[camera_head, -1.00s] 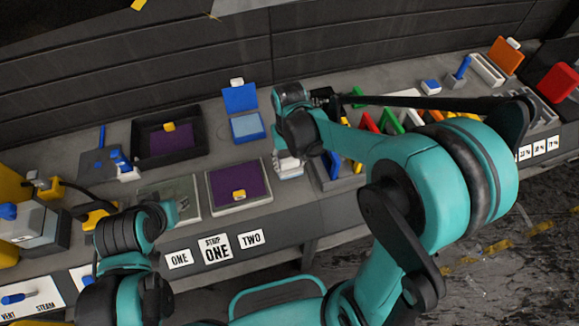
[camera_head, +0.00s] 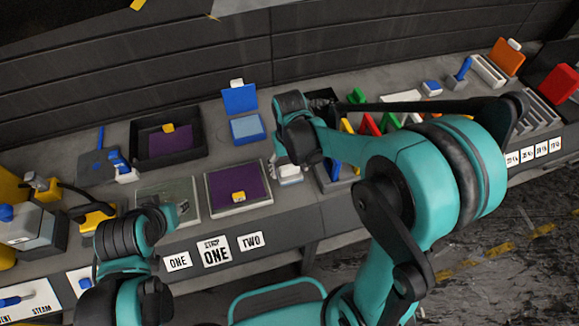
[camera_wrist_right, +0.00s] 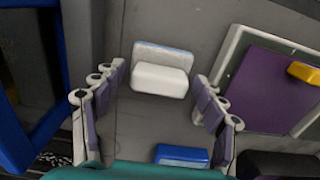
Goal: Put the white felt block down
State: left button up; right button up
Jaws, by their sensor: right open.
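The white felt block (camera_wrist_right: 160,79) sits on the grey bench, with a pale blue-white edge behind it, in the right wrist view. It also shows in the head view (camera_head: 290,171), partly hidden by my wrist. My right gripper (camera_wrist_right: 161,76) is open, with its fingertips on either side of the block and a visible gap on each side. In the head view the right gripper (camera_head: 286,167) is mostly hidden behind my own wrist.
A framed pane with purple film (camera_head: 239,187) lies just left of the block; its yellow tab faces up. A blue block (camera_wrist_right: 182,155) is close by in the wrist view. A blue-edged rack (camera_wrist_right: 45,100) stands on the other side. An open blue box (camera_head: 247,128) is behind.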

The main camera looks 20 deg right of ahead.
aim_at(290, 167)
notch_tip(290, 167, up, 11)
jog(key=p, duration=0.3)
jog(key=s+d+r+t, duration=0.1)
jog(key=s+d+t, duration=0.1)
jog(key=s, duration=0.3)
jog(key=s+d+r+t, duration=0.2)
jog(key=s+t, duration=0.3)
jog(key=shift+s+d+r, duration=0.15)
jog(key=shift+d+r, duration=0.1)
jog(key=shift+d, duration=0.1)
